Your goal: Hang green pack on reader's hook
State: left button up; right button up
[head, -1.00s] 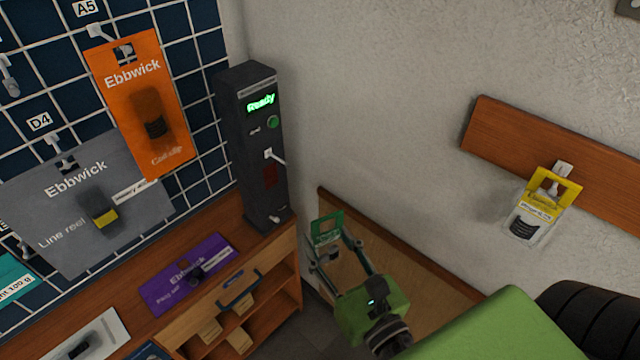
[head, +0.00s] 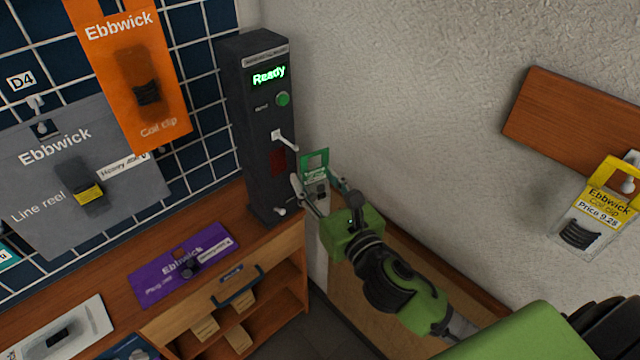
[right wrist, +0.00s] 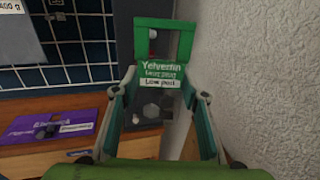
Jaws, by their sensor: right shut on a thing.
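The green pack (head: 315,163) is a small card with a cut-out at its top. My right gripper (head: 320,192) is shut on it and holds it upright, just right of the reader. In the right wrist view the green pack (right wrist: 162,62) stands between the fingers (right wrist: 160,105), and its label reads "Yelverton". The reader (head: 253,125) is a tall dark box with a lit "Ready" display. Its pale hook (head: 286,140) sticks out from the front, a little above and left of the pack. The pack and hook look apart. My left gripper is not in view.
Orange (head: 130,70) and grey (head: 80,180) packs hang on the wire grid at left. A purple pack (head: 182,263) lies on the wooden counter. A yellow-topped pack (head: 600,205) hangs from a wooden board (head: 570,125) at right. The wall beside the reader is bare.

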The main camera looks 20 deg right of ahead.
jog(key=shift+w+a, duration=0.1)
jog(key=shift+w, duration=0.2)
jog(key=shift+w+a+f, duration=0.1)
jog(key=shift+w, duration=0.4)
jog(key=w, duration=0.2)
jog(key=w+a, duration=0.1)
jog(key=w+a+b, duration=0.1)
jog(key=w, duration=0.1)
jog(key=shift+w+f, duration=0.35)
jog(key=shift+w+a+f, duration=0.1)
jog(key=shift+a, duration=0.05)
